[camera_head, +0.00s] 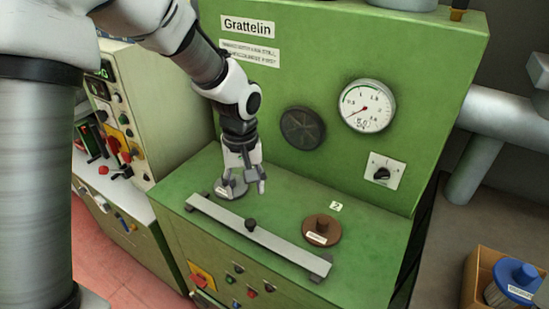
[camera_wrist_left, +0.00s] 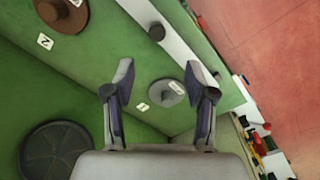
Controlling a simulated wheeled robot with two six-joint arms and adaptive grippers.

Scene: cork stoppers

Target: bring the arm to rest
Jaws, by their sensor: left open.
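My left gripper (camera_head: 254,184) hangs over the green machine's top, fingers apart and empty. A grey round stopper with a knob and a small label (camera_head: 231,190) sits on the green top just beyond and partly behind the fingers. In the left wrist view this grey stopper (camera_wrist_left: 167,92) shows between the two open fingers (camera_wrist_left: 161,78), below them, beside a tag marked 1. A brown round stopper (camera_head: 321,231) sits to the right beside a tag marked 2; it also shows in the left wrist view (camera_wrist_left: 62,14). My right gripper is not in view.
A grey metal bar with a dark knob (camera_head: 275,240) runs along the front of the green top. The upright green panel (camera_head: 300,60) behind carries a gauge (camera_head: 366,105), a dark round disc (camera_head: 302,127) and a switch. A box with a blue item (camera_head: 517,277) stands at lower right.

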